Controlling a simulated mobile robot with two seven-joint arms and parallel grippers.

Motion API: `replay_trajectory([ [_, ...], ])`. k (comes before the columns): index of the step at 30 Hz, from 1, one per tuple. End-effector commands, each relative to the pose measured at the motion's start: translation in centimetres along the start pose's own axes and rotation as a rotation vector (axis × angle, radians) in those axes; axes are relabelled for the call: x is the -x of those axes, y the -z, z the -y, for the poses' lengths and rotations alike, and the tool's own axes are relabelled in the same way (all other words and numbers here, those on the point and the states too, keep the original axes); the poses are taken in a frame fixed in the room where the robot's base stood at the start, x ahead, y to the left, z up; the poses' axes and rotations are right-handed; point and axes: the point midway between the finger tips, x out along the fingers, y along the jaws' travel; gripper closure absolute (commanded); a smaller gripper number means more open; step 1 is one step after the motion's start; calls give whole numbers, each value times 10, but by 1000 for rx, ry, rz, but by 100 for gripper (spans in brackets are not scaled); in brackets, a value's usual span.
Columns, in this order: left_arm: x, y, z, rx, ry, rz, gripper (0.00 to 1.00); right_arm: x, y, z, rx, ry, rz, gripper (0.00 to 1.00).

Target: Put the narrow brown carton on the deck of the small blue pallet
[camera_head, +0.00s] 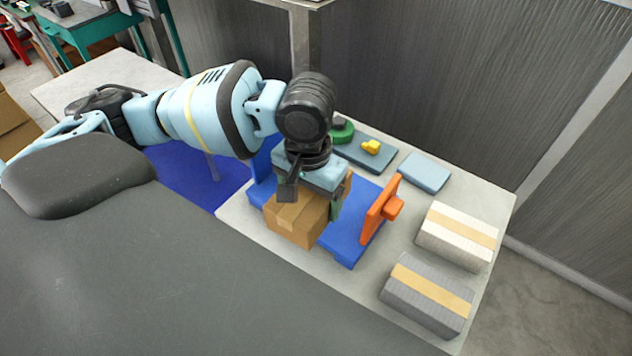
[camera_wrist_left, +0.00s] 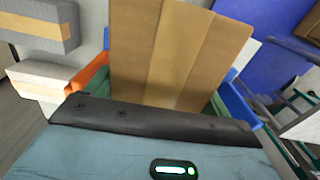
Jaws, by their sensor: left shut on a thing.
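The narrow brown carton (camera_head: 296,220), with a lighter tape strip, is held by my left gripper (camera_head: 313,187). In the left wrist view the carton (camera_wrist_left: 175,52) rises beyond the dark edge of the gripper. The small blue pallet (camera_head: 347,245) lies on the light table, under and behind the carton. The carton overlaps the pallet's near left part in the head view; I cannot tell whether its underside touches the deck. An orange upright piece (camera_head: 379,211) stands at the pallet's right side. My right gripper is not in view.
A white taped box (camera_head: 457,236) and a grey taped box (camera_head: 428,295) are at the table's right. A flat blue-grey block (camera_head: 423,172) and a tray (camera_head: 378,155) with a yellow piece (camera_head: 371,147) and a green round piece (camera_head: 342,133) are behind. A blue mat (camera_head: 190,172) lies left.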

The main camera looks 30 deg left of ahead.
Motion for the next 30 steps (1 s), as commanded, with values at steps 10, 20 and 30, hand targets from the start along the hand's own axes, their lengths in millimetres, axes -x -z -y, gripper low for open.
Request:
replay_trajectory([
  [10,16,23,9,-221,11,-20,52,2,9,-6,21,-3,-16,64],
  [20,45,61,32,-708,32,-27,52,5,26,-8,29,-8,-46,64],
  [30,74,90,60,-1214,31,-15,52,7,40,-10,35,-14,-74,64],
])
